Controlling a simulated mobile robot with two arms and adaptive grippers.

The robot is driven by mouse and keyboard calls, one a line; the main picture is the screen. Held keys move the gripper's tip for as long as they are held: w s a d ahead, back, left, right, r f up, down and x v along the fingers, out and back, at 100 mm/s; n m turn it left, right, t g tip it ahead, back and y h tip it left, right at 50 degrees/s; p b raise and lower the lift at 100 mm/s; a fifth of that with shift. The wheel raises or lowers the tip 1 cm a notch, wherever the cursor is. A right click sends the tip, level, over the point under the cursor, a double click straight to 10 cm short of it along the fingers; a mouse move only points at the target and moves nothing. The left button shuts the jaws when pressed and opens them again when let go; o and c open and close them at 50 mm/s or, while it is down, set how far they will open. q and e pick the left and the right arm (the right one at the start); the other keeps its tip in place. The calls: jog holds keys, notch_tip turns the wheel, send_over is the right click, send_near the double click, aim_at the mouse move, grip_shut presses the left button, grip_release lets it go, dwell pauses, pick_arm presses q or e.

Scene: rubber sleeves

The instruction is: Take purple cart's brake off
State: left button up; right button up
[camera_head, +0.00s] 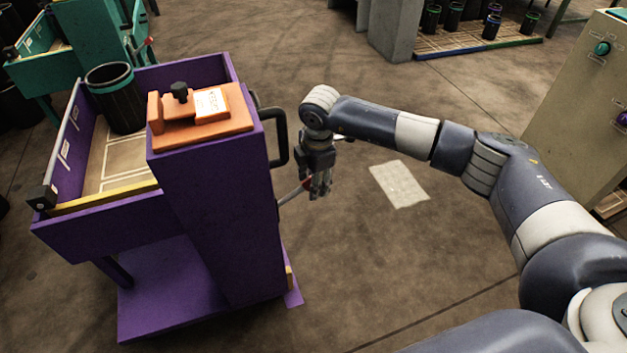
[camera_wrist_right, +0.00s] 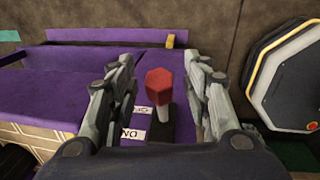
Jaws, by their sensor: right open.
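The purple cart (camera_head: 222,215) stands left of centre in the head view, and its purple surface fills much of the right wrist view (camera_wrist_right: 75,85). A brake lever (camera_head: 291,194) sticks out from its right side, partly behind my right gripper. In the wrist view its red knob (camera_wrist_right: 158,84) shows between my fingers, with a dark base below it. White labels (camera_wrist_right: 132,134) lie beside the lever; one seems to read ON. My right gripper (camera_head: 321,190), also in the wrist view (camera_wrist_right: 160,64), is open around the knob, with gaps on both sides. My left gripper is not in view.
A black handle (camera_head: 281,140) stands out from the cart just above the lever. An orange clamp block (camera_head: 205,115) and a dark bin (camera_head: 118,100) are on the cart. A teal cart (camera_head: 85,45) stands behind left, a beige cabinet (camera_head: 575,110) right.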

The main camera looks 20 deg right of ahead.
jog(key=shift+f, duration=0.1)
grip_shut()
jog(key=shift+f, duration=0.1)
